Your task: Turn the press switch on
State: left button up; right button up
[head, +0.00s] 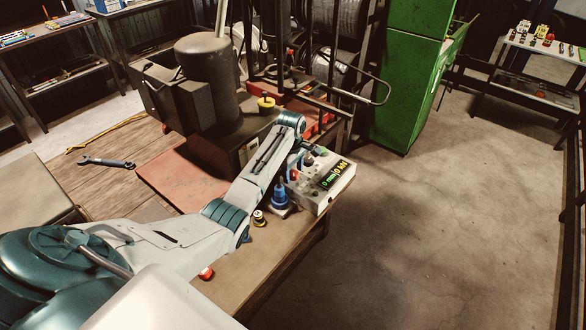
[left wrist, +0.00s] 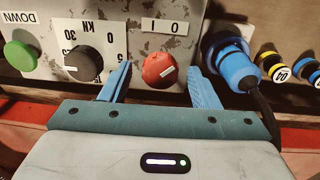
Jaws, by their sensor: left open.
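The press switch is a red round knob (left wrist: 158,69) with a white bar on it, below a white plate marked O and I (left wrist: 164,27) in the left wrist view. The white bar lies at a slant. My left gripper (left wrist: 160,73) is open, with one blue finger on each side of the knob. I cannot tell whether the fingers touch it. My right gripper is not in view.
A black dial (left wrist: 84,63) and a green button (left wrist: 20,55) sit left of the knob. A blue plug (left wrist: 236,66) with a black cable is close on its right. A wrench (head: 106,162) lies on the bench. Floor right of the bench is clear.

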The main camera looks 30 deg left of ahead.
pick_arm(q)
jog(key=shift+c, duration=0.9)
jog(key=c, duration=0.7)
jog(key=shift+c, duration=0.6)
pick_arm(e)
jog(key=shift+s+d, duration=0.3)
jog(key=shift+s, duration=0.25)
